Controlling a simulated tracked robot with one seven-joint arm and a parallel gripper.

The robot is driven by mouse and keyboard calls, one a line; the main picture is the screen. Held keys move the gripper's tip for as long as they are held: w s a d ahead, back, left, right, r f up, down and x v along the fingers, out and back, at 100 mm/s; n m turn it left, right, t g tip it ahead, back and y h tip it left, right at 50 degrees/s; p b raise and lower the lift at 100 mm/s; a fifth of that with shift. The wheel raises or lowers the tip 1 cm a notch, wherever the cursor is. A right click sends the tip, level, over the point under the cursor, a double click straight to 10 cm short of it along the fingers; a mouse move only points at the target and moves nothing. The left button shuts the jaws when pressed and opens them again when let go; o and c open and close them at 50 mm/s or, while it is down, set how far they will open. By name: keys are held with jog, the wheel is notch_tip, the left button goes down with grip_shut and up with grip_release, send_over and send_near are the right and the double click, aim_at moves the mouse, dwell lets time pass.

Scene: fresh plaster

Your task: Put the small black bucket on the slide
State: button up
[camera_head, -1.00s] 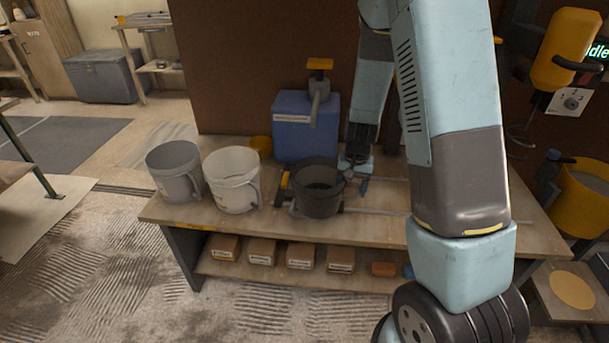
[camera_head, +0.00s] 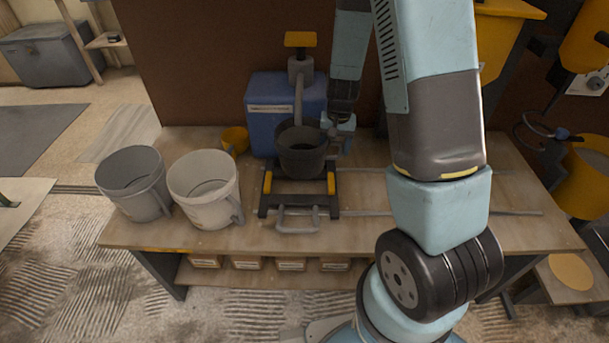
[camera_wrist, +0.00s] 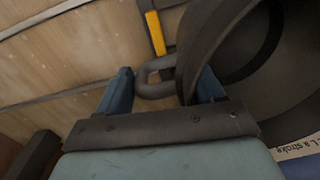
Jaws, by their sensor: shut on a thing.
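The small black bucket (camera_head: 301,162) is upright over the rear part of the slide (camera_head: 265,203), a dark carriage with yellow pads and a grey front handle. I cannot tell whether its bottom touches the slide. My gripper (camera_head: 335,134) is at the bucket's right side, partly hidden by my arm. In the wrist view my gripper (camera_wrist: 162,82) is shut on the bucket's grey loop handle (camera_wrist: 152,91), with the dark bucket wall (camera_wrist: 215,45) to the right. A yellow pad of the slide (camera_wrist: 155,33) shows beyond the handle.
Grey rails run right from the slide along the bench (camera_head: 400,228). A blue tank (camera_head: 268,110) with a pump stands close behind the bucket. A grey bucket (camera_head: 135,185), a white bucket (camera_head: 205,190) and a small yellow cup (camera_head: 234,139) stand left.

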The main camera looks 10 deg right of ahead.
aim_at(330, 158)
jog(key=f, duration=0.2)
jog(key=a+f, duration=0.1)
jog(key=f, duration=0.2)
jog(key=shift+f, duration=2.2)
jog(key=o, duration=1.3)
